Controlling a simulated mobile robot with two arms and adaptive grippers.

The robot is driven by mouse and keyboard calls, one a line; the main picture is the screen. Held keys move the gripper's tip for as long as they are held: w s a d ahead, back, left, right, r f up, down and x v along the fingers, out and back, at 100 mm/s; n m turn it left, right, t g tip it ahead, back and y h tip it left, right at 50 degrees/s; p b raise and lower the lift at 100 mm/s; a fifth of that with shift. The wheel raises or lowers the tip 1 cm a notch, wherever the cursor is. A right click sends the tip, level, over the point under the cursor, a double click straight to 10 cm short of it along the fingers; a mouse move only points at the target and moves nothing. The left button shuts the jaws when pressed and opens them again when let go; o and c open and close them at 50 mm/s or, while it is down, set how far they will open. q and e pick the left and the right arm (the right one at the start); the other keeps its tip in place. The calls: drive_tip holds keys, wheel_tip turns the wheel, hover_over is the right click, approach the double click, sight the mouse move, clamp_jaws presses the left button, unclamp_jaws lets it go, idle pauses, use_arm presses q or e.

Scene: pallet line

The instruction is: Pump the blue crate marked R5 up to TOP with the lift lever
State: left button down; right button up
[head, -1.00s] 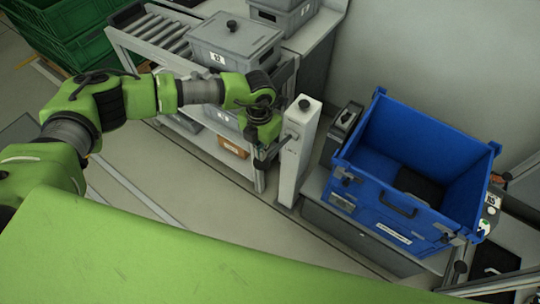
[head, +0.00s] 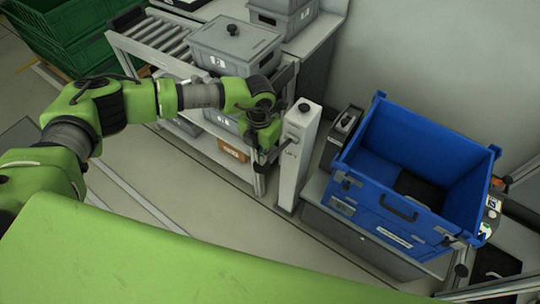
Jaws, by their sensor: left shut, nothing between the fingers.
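The blue crate (head: 397,210) stands at the right on a grey base (head: 350,233). Something dark lies inside it. A small tag (head: 492,203) shows at its right side; its text is too small to read surely. The pale lift post (head: 296,160) stands just left of the crate. A short lever (head: 284,148) sticks out from its left side. My left gripper (head: 263,158) points down at the lever's outer end, shut with nothing between its fingers. I cannot tell whether it touches the lever. My right gripper is not in view.
A roller conveyor (head: 160,38) and a shelf with lidded grey boxes (head: 235,45) stand behind my left arm. Green crates (head: 65,40) are stacked at the upper left. A small grey unit (head: 342,125) sits between post and crate. The floor in front is clear.

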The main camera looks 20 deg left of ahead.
sight(259, 167)
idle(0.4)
use_arm(q)
drive_tip(key=shift+f+b, duration=0.95)
drive_tip(key=shift+f, duration=0.15)
drive_tip(key=shift+r, duration=0.15)
drive_tip(key=shift+s+a+f+b, duration=0.1)
drive_tip(key=shift+s+f+b, duration=0.1)
drive_tip(key=shift+f, duration=0.25)
drive_tip(key=shift+s+a+f+b, duration=0.1)
drive_tip(key=shift+f+b, duration=0.1)
drive_tip(key=shift+f, duration=0.2)
drive_tip(key=shift+f, duration=0.1)
drive_tip(key=shift+s+f+b, duration=0.25)
drive_tip(key=shift+f+b, duration=0.3)
drive_tip(key=shift+f, duration=0.3)
